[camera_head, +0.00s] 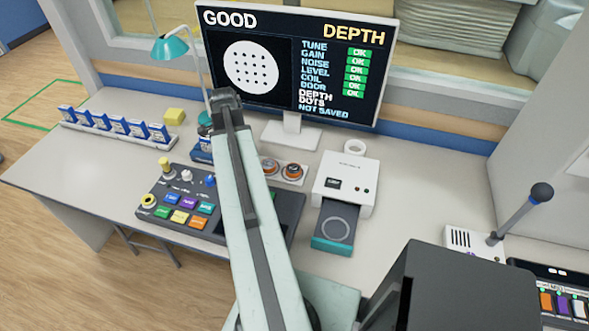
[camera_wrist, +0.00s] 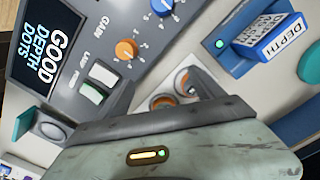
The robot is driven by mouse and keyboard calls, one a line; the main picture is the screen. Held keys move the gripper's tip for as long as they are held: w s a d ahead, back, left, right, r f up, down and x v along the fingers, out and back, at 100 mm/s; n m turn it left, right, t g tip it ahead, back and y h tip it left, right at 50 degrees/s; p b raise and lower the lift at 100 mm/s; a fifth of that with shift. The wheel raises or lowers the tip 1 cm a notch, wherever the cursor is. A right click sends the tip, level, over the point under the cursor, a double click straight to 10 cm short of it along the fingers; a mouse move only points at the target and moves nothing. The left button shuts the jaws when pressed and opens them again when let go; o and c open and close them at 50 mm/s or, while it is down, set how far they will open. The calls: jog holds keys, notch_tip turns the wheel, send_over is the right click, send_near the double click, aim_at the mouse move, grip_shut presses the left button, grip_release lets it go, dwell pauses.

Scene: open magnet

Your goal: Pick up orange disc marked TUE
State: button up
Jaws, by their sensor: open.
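Two round orange-and-grey discs sit side by side in a small pale holder on the desk, a left disc (camera_head: 270,166) and a right disc (camera_head: 292,169) in the head view. No TUE marking is readable on either one. In the wrist view, the two discs (camera_wrist: 162,101) (camera_wrist: 186,82) show just beyond my gripper (camera_wrist: 162,96), partly hidden by its dark jaws. The jaws are apart with nothing between them. In the head view, my gripper (camera_head: 225,98) is in front of the monitor, its jaws hard to make out.
A white device with an open tray (camera_head: 332,225) stands right of the holder. A button console (camera_head: 185,205) is at left, partly behind my arm. A monitor (camera_head: 290,65) stands behind. A blue DEPTH block (camera_wrist: 275,38) sits in a slot in the wrist view.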

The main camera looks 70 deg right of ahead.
aim_at(293, 168)
jog(key=s+d+m, duration=0.3)
jog(key=s, duration=0.2)
jog(key=s+d+m, duration=0.3)
jog(key=s+d, duration=0.1)
jog(key=s, duration=0.2)
jog(key=s+d+m, duration=0.2)
jog(key=s+d, duration=0.1)
jog(key=s, duration=0.2)
jog(key=shift+s+d+r+m, duration=0.1)
jog(key=shift+s+d+m, duration=0.25)
jog(key=shift+s+m, duration=0.05)
notch_tip(293, 168, down, 3)
jog(key=b, duration=0.2)
jog(key=shift+b, duration=0.4)
jog(key=shift+r, duration=0.15)
jog(key=f+b, duration=0.5)
jog(key=shift+s+a+f, duration=0.15)
jog(key=shift+a+f, duration=0.05)
jog(key=shift+a, duration=0.2)
jog(key=shift+r, duration=0.15)
jog(key=c, duration=1.5)
notch_tip(293, 168, up, 10)
jog(key=p, duration=1)
